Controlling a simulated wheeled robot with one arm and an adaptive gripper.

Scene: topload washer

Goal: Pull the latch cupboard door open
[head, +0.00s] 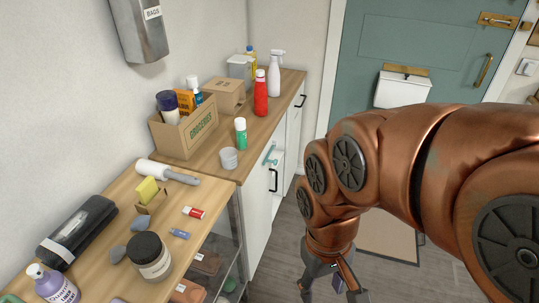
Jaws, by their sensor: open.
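The white cupboard (254,205) stands under the wooden counter in the middle of the head view, seen steeply from above. A teal latch piece (268,154) sits near the top of its front, and a black bar handle (273,181) is on the front below it. The door face is seen almost edge-on, so I cannot tell whether it is fully closed. My gripper (332,288) is open and empty, pointing down at the bottom of the view. It is to the right of the cupboard front and apart from the handle. Its fingertips are partly cut off by the frame.
Another black handle (300,101) is on the farther cupboard front. A nearer open shelf unit (215,262) adjoins the cupboard. Floor (284,245) is clear between cupboard and doormat (392,238).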

